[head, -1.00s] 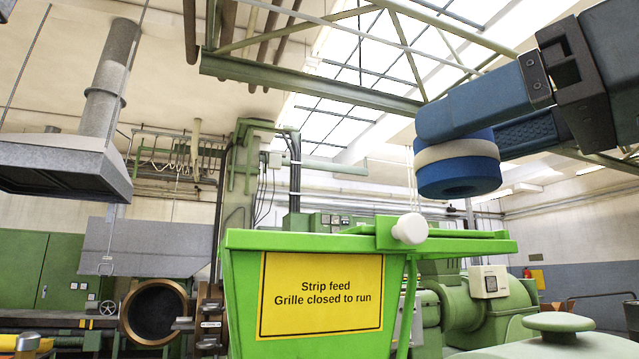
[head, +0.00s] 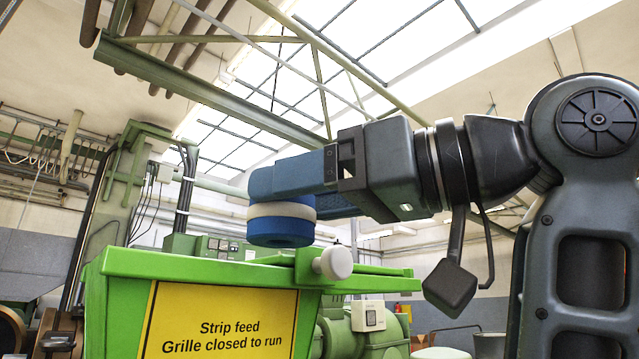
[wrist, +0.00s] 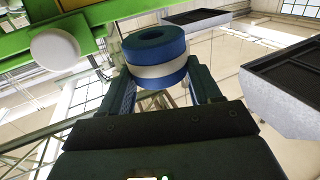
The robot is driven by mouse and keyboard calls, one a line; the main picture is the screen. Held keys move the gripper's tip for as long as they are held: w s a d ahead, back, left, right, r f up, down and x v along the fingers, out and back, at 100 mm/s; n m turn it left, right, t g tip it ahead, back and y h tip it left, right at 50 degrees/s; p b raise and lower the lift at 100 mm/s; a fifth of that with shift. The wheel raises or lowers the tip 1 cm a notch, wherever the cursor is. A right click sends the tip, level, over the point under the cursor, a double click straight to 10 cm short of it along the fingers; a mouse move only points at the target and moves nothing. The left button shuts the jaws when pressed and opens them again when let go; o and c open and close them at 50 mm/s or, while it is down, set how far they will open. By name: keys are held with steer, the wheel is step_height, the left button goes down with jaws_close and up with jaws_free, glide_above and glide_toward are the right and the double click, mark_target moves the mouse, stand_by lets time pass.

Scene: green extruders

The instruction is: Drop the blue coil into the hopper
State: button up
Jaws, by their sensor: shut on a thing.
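The blue coil (head: 282,235), with a white band round it, is between the blue fingers of my gripper (head: 285,190), which is shut on it. The wrist view also shows the coil (wrist: 158,72) with its central hole. The green hopper (head: 190,265) bears a yellow "Strip feed, Grille closed to run" sign (head: 222,322). In the head view the coil appears above the hopper's rim, apart from it; I cannot tell whether it is over the opening. A white knob (head: 333,263) sits on a green piece at the rim, right of and below the coil. The hopper's inside is hidden.
A green machine (head: 345,335) with a pale box (head: 368,316) stands behind the hopper. A green roof beam (head: 215,95) crosses overhead. In the wrist view a grey hood (wrist: 285,85) shows at right. The air around the coil looks clear.

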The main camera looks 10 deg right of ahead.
steer(key=w+a, duration=0.7)
steer(key=w, duration=0.3)
steer(key=shift+w, duration=0.3)
steer(key=o, duration=1.2)
steer(key=b+v, duration=0.2)
steer(key=v, duration=0.5)
steer(key=shift+s+d, duration=0.25)
